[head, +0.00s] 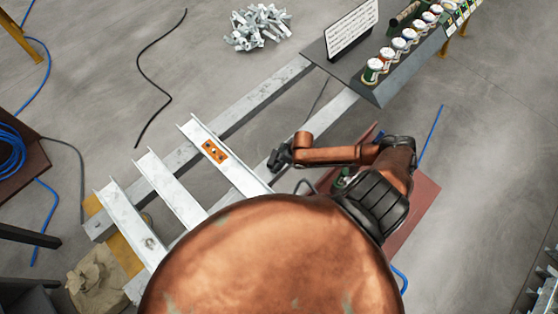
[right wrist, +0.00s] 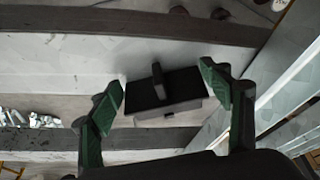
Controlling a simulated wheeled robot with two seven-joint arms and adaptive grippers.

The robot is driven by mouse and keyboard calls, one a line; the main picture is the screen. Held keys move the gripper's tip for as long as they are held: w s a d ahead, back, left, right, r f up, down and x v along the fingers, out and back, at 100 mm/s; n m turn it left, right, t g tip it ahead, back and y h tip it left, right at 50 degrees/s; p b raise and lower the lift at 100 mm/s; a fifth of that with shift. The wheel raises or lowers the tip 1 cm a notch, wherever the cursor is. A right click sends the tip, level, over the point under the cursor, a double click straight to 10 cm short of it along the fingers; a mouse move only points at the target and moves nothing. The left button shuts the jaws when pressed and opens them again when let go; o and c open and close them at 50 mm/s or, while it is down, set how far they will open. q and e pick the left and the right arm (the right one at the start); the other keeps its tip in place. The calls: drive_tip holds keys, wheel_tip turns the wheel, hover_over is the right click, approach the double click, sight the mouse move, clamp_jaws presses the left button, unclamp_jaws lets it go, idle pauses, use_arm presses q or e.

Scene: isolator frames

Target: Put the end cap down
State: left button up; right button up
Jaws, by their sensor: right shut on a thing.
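My right gripper (head: 279,158) is over the lower long metal rail, beside the right end of the nearest cross channel. In the right wrist view its green-padded fingers (right wrist: 168,90) stand on either side of the end cap, a dark block (right wrist: 185,84) with an upright tab and a paler lower edge. The gripper is shut on this cap and holds it above the rails. In the head view the cap cannot be told apart from the dark gripper. My left gripper is not in view.
Two long rails (head: 250,98) carry several pale cross channels (head: 125,222); one bears an orange plate (head: 215,151). A dark shelf (head: 385,88) with several spools and a white sign (head: 351,30) is at upper right. A heap of metal brackets (head: 260,27) lies on the floor.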

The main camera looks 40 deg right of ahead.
drive_tip(key=o, duration=1.1)
drive_tip(key=shift+o, duration=0.2)
drive_tip(key=v, duration=1.2)
drive_tip(key=shift+p, duration=0.3)
